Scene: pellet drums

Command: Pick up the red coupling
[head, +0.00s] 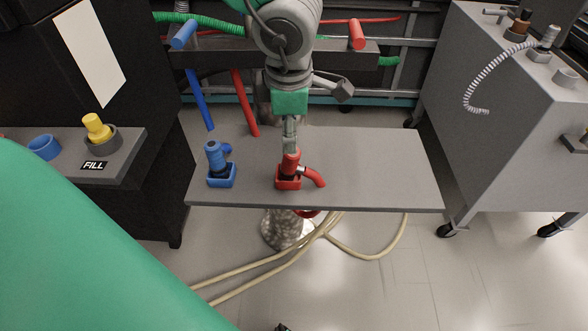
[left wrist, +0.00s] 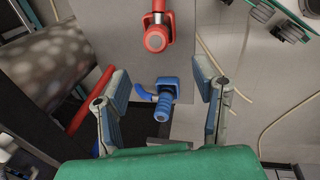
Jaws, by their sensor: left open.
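The red coupling (head: 290,162) stands upright in a red square base on the grey shelf (head: 385,175), with a curved red spout to its right. It also shows at the top of the left wrist view (left wrist: 156,38). My left gripper (head: 290,147) points down from above, and its tips overlap the coupling's top in the head view. In the left wrist view my left gripper (left wrist: 161,74) is open, with nothing held between its fingers. The red coupling lies beyond the fingertips there; I cannot tell the exact gap. My right gripper is not in view.
A blue coupling (head: 217,160) stands left of the red one; it also shows between the fingers in the left wrist view (left wrist: 167,97). A yellow-capped port (head: 96,127) marked FILL is at left. A grey wheeled cabinet (head: 500,110) stands at right. The shelf's right side is clear.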

